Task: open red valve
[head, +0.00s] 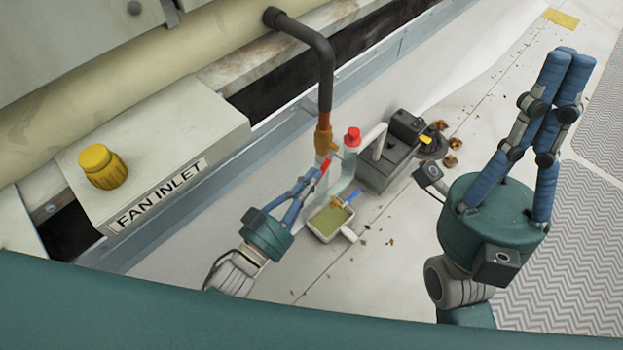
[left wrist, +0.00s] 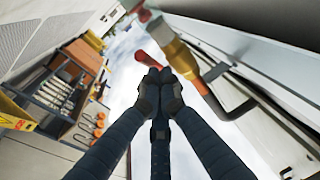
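The brass valve (head: 323,141) sits at the lower end of a dark bent pipe, with a red handle (head: 325,167) beside it. My right gripper (head: 567,52) is raised at the right, fingers together and empty.
A red-capped bottle (head: 352,137), a grey and black device (head: 385,165) and a tray of greenish liquid (head: 322,238) with a brush crowd the valve. A FAN INLET box (head: 165,135) with a yellow knob (head: 103,167) stands left. The pale floor in front is mostly clear.

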